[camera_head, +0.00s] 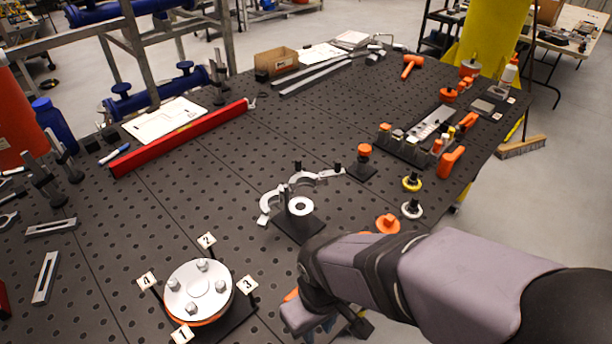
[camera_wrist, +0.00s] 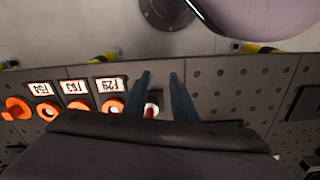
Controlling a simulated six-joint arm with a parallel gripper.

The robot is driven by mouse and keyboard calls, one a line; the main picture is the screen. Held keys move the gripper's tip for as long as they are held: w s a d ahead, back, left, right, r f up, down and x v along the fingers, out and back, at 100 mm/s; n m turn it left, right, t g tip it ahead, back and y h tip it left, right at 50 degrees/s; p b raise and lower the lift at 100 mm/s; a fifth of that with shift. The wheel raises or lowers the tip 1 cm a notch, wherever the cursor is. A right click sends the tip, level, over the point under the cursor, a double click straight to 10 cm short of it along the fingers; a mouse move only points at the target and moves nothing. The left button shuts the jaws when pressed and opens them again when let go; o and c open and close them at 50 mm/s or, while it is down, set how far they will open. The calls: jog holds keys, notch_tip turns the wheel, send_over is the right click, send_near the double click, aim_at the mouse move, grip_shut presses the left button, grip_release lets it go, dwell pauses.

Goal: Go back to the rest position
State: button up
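My gripper (camera_wrist: 160,76) shows in the wrist view as two dark blue-grey fingers with a clear gap between them. Nothing is held at the tips. A small white and red piece (camera_wrist: 151,109) shows between the finger bases; it appears to lie on the table beyond. In the head view my arm reaches in from the lower right, over the front of the perforated table (camera_head: 130,225). The gripper end is low in the picture, right of the round flange (camera_head: 200,290) with bolts and number tags 1 to 4. The fingers are mostly hidden there by my wrist.
An open clamp (camera_head: 298,190) stands on a black base beyond my wrist. Orange and yellow knobs (camera_head: 388,223) lie near the right edge. A red beam (camera_head: 185,138) lies at the left. In the wrist view, orange rings (camera_wrist: 47,111) sit beside white labels (camera_wrist: 75,87).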

jog(key=w+d+m, duration=0.2)
jog(key=d+m, duration=0.4)
jog(key=d, duration=0.6)
jog(key=shift+w+d+m, duration=0.3)
jog(key=shift+d, duration=0.05)
jog(key=shift+f, duration=0.1)
dwell(2.0)
